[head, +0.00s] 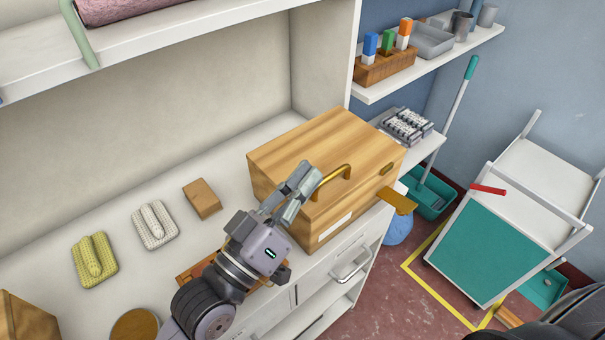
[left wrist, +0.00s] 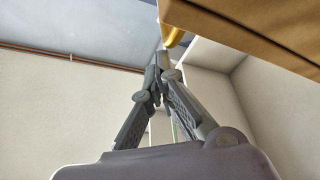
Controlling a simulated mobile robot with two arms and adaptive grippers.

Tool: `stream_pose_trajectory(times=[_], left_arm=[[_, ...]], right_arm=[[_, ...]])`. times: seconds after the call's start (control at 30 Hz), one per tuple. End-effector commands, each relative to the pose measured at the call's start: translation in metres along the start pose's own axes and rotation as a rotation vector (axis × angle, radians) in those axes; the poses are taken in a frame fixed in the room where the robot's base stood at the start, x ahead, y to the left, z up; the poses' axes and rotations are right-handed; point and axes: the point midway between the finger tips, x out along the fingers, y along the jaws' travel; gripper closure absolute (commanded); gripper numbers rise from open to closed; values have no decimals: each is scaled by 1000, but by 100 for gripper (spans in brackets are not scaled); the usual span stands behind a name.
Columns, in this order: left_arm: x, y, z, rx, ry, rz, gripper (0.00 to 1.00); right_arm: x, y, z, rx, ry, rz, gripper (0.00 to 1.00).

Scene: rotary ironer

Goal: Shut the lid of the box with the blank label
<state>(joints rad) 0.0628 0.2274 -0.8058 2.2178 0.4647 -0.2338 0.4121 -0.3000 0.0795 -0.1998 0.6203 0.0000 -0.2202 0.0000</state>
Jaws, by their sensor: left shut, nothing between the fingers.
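The wooden box (head: 275,190) stands on the white counter, with a blank white label (head: 334,228) low on its front. Its lid (head: 325,140) lies over the top and looks down or nearly so; I cannot tell if a small gap is left. A brass handle (head: 345,172) is on the lid's front side. My left gripper (head: 308,182) is shut and empty at the front of the box, close beside the handle; contact is unclear. In the left wrist view, the shut fingers (left wrist: 156,78) point up beside the box's wooden edge (left wrist: 255,35). My right gripper is not in view.
A yellow sponge-like pad (head: 94,260), a white one (head: 155,225) and a small brown block (head: 202,198) lie left on the counter. A shelf (head: 430,65) and a trolley (head: 500,235) are at right.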

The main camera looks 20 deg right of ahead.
Motion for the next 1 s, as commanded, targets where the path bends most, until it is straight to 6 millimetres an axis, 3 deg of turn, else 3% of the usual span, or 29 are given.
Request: stream_pose_trajectory(times=[0.63, 0.77, 1.0], left_arm=[[-7, -5, 12, 6, -25, -8, 100], [-23, -6, 11, 9, -24, -10, 100], [-70, -4, 7, 11, -15, -4, 100]], right_arm=[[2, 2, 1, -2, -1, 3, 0], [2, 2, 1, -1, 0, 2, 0], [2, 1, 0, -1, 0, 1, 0]])
